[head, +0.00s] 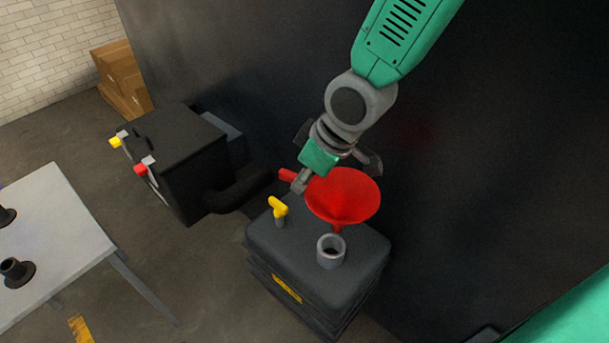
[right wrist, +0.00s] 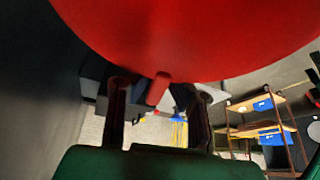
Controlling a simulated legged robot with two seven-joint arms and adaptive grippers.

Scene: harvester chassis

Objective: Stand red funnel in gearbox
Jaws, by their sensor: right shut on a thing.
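The red funnel (head: 345,194) is over the gearbox (head: 315,260), bowl up and somewhat tilted. Its spout points down just behind the grey filler neck (head: 331,251); I cannot tell whether they touch. My right gripper (head: 301,181) is shut on the funnel's red handle, whose end sticks out to the left. In the right wrist view the funnel bowl (right wrist: 200,35) fills the top, and the handle shows between the fingers of the right gripper (right wrist: 159,100). My left gripper is not in view.
A yellow-handled fitting (head: 279,209) stands on the gearbox top, left of the neck. A black box (head: 180,160) with a thick black hose is further left. A grey table (head: 60,240) with black parts is at left. A dark wall rises close behind the gearbox.

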